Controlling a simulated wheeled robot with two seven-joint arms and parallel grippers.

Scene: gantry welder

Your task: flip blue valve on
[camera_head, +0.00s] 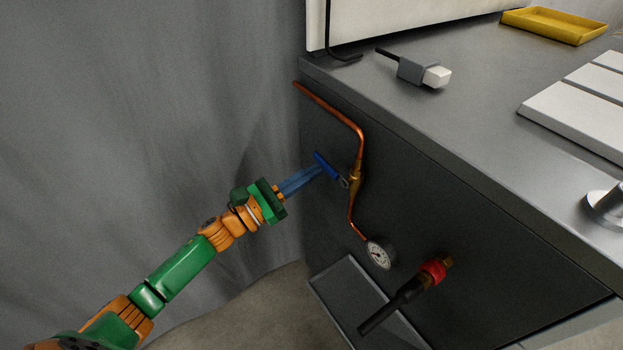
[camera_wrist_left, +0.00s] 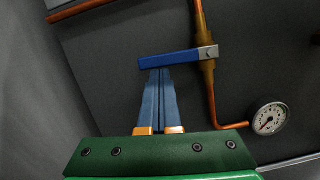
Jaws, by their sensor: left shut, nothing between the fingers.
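The blue valve handle (camera_head: 327,165) sits on a copper pipe with a brass body (camera_head: 356,175) on the dark side panel of the bench. In the left wrist view the blue handle (camera_wrist_left: 172,59) sticks out to the left of the pipe, roughly crosswise to it. My left gripper (camera_head: 318,169) is shut and empty. Its blue fingertips (camera_wrist_left: 158,72) are at the lower edge of the handle, near its free end; whether they touch it I cannot tell. My right gripper is not in view.
A pressure gauge (camera_head: 379,254) hangs at the pipe's lower end. A red fitting with a black hose (camera_head: 432,272) juts from the panel to the right. The bench top (camera_head: 440,115) carries a grey and white connector (camera_head: 424,72) and a yellow tray (camera_head: 553,25). A grey curtain (camera_head: 150,110) hangs at left.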

